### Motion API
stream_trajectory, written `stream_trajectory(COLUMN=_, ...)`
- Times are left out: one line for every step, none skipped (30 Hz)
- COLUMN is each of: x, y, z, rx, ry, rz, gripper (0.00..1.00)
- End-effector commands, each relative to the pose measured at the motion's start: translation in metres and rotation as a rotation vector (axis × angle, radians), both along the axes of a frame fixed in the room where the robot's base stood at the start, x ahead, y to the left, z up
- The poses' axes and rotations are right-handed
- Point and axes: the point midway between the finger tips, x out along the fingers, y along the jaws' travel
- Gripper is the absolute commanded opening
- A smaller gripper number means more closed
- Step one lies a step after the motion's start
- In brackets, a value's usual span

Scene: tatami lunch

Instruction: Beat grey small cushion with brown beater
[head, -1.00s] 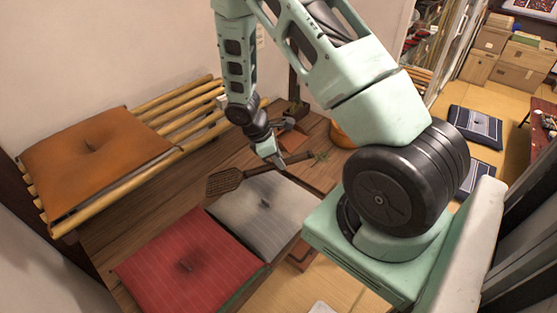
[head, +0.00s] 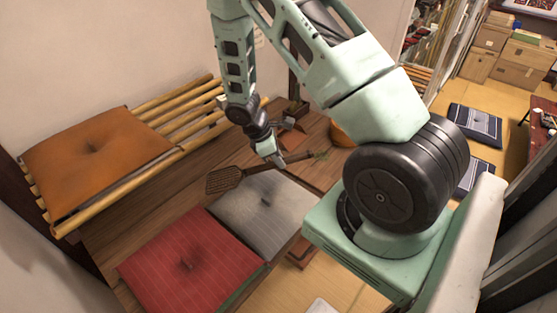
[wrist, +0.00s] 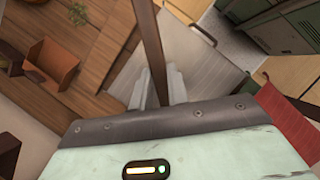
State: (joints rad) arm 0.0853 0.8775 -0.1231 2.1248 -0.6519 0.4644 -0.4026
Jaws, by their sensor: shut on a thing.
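The grey small cushion (head: 262,217) lies on the wooden platform, right behind the red cushion; it also shows in the wrist view (wrist: 200,62). My gripper (head: 277,161) is shut on the handle of the brown beater (head: 225,180). The beater's lattice head hangs out to the left, over the wood and near the grey cushion's far left edge. It looks raised above the surface, but I cannot tell by how much. In the wrist view the beater's handle (wrist: 150,40) runs up between the two fingers (wrist: 158,92), and the head is out of frame.
A red cushion (head: 190,262) lies in front of the grey one. An orange cushion (head: 92,150) lies on a bamboo rack (head: 190,125) at left. A terracotta box (wrist: 50,62) and a small plant (wrist: 78,13) stand beyond the gripper. Bare wood (head: 150,207) lies left of the cushions.

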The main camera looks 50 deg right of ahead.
Motion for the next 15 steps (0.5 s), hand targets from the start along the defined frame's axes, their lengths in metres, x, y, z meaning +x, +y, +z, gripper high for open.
stream_trajectory(x=0.000, y=0.000, z=0.006, rx=0.001, ry=0.001, rz=0.000, gripper=0.00)
stream_trajectory(x=0.000, y=0.000, z=0.005, rx=0.001, ry=0.001, rz=0.000, gripper=0.00)
stream_trajectory(x=0.000, y=0.000, z=0.003, rx=0.000, ry=0.001, rz=0.000, gripper=0.00)
stream_trajectory(x=0.000, y=0.000, z=0.003, rx=0.000, ry=0.001, rz=0.000, gripper=0.00)
stream_trajectory(x=0.000, y=0.000, z=0.002, rx=0.000, ry=0.001, rz=0.000, gripper=0.00)
stream_trajectory(x=0.000, y=0.000, z=0.002, rx=0.000, ry=0.001, rz=0.000, gripper=0.00)
stream_trajectory(x=0.000, y=0.000, z=0.002, rx=0.000, ry=0.001, rz=0.000, gripper=0.00)
stream_trajectory(x=0.000, y=0.000, z=0.002, rx=0.000, ry=0.001, rz=0.000, gripper=0.00)
stream_trajectory(x=0.000, y=0.000, z=-0.001, rx=0.000, ry=0.002, rz=0.000, gripper=0.00)
stream_trajectory(x=0.000, y=0.000, z=-0.005, rx=0.000, ry=0.002, rz=0.000, gripper=0.00)
stream_trajectory(x=0.000, y=0.000, z=-0.011, rx=0.000, ry=0.002, rz=0.000, gripper=0.00)
stream_trajectory(x=-0.001, y=0.000, z=-0.021, rx=-0.001, ry=0.002, rz=0.000, gripper=0.00)
stream_trajectory(x=-0.001, y=0.000, z=-0.029, rx=-0.001, ry=0.002, rz=0.000, gripper=0.00)
stream_trajectory(x=-0.001, y=0.000, z=-0.037, rx=-0.001, ry=0.002, rz=0.000, gripper=0.00)
stream_trajectory(x=-0.001, y=0.000, z=-0.047, rx=-0.001, ry=0.002, rz=0.000, gripper=0.00)
